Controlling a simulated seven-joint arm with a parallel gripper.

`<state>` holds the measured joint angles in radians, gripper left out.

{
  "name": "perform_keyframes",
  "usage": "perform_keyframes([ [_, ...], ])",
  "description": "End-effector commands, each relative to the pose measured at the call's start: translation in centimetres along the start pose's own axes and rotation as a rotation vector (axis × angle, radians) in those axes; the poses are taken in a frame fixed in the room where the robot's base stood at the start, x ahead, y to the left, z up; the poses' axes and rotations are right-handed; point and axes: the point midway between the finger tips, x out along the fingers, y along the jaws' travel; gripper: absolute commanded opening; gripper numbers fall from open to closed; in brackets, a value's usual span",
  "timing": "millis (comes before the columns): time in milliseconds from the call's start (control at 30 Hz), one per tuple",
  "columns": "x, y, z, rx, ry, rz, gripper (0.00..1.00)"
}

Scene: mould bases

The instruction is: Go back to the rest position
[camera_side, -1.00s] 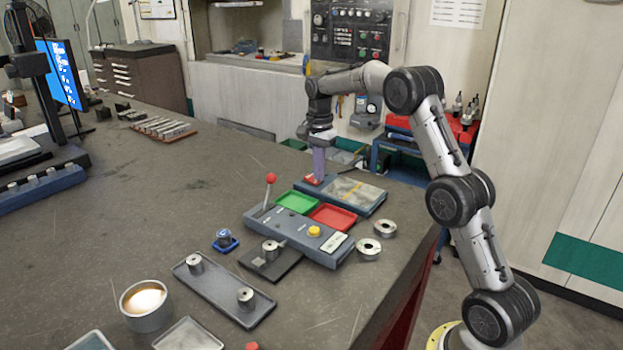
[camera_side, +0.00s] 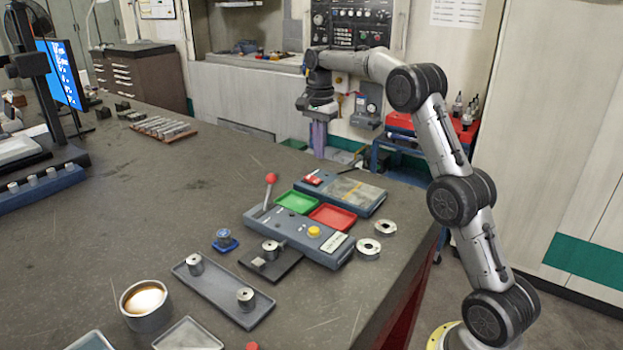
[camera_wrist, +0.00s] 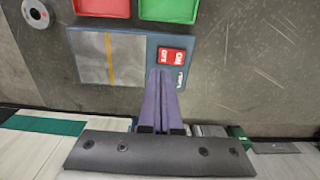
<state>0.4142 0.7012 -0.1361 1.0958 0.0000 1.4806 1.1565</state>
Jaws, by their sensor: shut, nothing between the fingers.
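My gripper (camera_side: 318,152) is shut and empty in the side view. It hangs above the back edge of the table, over the blue-grey panel (camera_side: 366,206) with a red switch (camera_side: 312,179). In the wrist view the purple fingers of my gripper (camera_wrist: 161,75) are together and point down. The panel (camera_wrist: 127,72) and its red ON/OFF switch (camera_wrist: 172,56) lie just beyond the fingertips. The fingers are apart from the switch in the side view.
A control box with a red-knobbed lever (camera_side: 271,178) and yellow button stands in front, beside green (camera_side: 298,202) and red (camera_side: 333,217) trays. Two metal rings (camera_side: 369,247) lie right of it. A grey tray (camera_side: 208,290) and a metal cup (camera_side: 146,305) are nearer.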

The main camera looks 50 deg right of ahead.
Motion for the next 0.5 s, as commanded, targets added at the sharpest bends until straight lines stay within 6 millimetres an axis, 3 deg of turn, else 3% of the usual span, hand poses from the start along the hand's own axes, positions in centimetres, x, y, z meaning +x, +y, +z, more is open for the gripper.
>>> perform_keyframes([
  [300, -0.2, -0.2, 0.4, -0.008, 0.001, -0.003, 0.0],
  [367, -1.3, -0.3, 1.0, -0.019, 0.01, -0.022, 0.0],
  [500, -6.3, 0.6, 3.8, -0.063, 0.039, -0.098, 0.0],
])
